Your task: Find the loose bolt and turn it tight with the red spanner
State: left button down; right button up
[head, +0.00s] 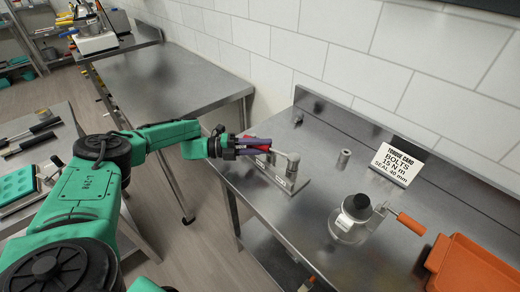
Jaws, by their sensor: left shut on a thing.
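My left gripper (230,148) reaches in from the left over the near end of the steel bench and is shut on the red spanner (254,141). A blue-purple strip shows just below the red handle; I cannot tell whether it is part of the same tool. Past the handle, a grey metal piece (288,156) rises over a small metal block with a label (283,175). I cannot tell whether the spanner touches it. No bolt head can be made out clearly, and the loose bolt cannot be told apart. My right gripper is not in view.
Another steel table (170,85) is bare.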

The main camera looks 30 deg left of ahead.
pick_arm(q)
jog(key=shift+w+m+g+h, duration=0.3)
jog(key=shift+w+m+g, duration=0.1)
jog(key=shift+g, duration=0.1)
jog(key=shift+r+p, duration=1.25)
jog(key=shift+r, duration=0.1)
jog(key=shift+f, duration=0.1)
